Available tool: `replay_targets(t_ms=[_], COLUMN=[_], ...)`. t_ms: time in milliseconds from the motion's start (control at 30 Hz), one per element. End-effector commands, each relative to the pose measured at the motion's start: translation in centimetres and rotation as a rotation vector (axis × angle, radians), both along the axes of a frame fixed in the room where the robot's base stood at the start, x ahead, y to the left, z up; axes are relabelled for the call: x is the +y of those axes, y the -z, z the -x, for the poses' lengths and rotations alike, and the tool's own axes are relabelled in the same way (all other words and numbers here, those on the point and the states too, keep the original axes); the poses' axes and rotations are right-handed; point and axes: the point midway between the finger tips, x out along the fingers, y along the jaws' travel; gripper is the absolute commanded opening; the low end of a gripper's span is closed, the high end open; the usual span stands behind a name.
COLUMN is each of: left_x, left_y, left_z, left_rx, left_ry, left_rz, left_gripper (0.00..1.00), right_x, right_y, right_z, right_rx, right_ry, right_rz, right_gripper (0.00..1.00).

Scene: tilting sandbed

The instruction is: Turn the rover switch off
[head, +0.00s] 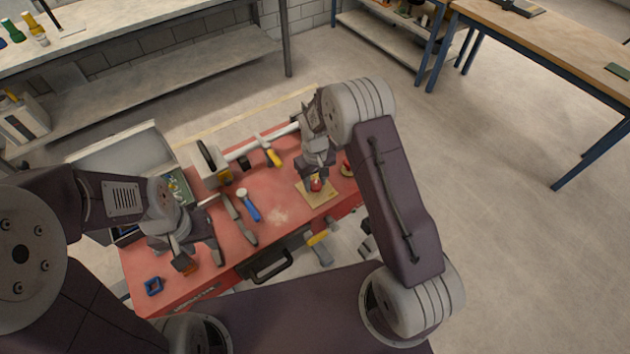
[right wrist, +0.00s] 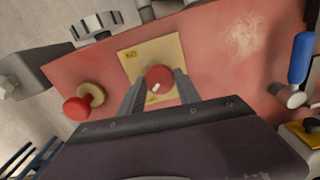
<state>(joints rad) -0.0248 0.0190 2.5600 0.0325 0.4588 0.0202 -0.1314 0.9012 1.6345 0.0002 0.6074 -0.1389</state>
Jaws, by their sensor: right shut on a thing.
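The rover switch is a red round knob (head: 316,185) on a square tan plate (head: 328,196) on the red bench top. In the right wrist view the knob (right wrist: 158,77) has a small white mark on its lower half. The plate (right wrist: 136,58) has lettering like "NO" at its top edge; a smaller label below the knob is partly hidden. My right gripper (right wrist: 159,84) is shut on the knob, one finger on each side. My left gripper (head: 200,257) is apart from the switch, with its fingers spread over the bench's left part.
A second red knob (right wrist: 77,108) on a round tan base stands beside the plate. A blue-handled tool (head: 248,206), a yellow-handled tool (head: 273,157) and a blue square ring (head: 154,286) lie on the bench. An open grey case (head: 125,150) is at the back left.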

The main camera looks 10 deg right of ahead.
Motion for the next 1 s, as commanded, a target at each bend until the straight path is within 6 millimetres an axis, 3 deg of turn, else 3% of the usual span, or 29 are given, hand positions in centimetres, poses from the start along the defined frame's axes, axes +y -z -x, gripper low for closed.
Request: replay_targets(t_ms=[767, 800, 867, 1000], left_x=[0.0, 0.0, 0.0, 0.0], left_y=[-0.08, -0.08, -0.08, -0.07], left_z=[0.0, 0.0, 0.0, 0.0], left_rx=[0.0, 0.0, 0.0, 0.0], left_ry=[0.0, 0.0, 0.0, 0.0], left_rz=[0.0, 0.0, 0.0, 0.0], left_gripper=[0.36, 0.36, 0.36, 0.36], right_x=[0.0, 0.0, -0.01, -0.01], right_y=[-0.24, -0.24, -0.23, -0.15], right_z=[-0.29, -0.29, -0.26, -0.17], right_rx=[-0.009, -0.009, -0.008, -0.005], right_ry=[-0.095, -0.095, -0.095, -0.094], right_rz=[-0.001, -0.001, 0.0, -0.001], right_gripper=[0.0, 0.45, 0.61, 0.61])
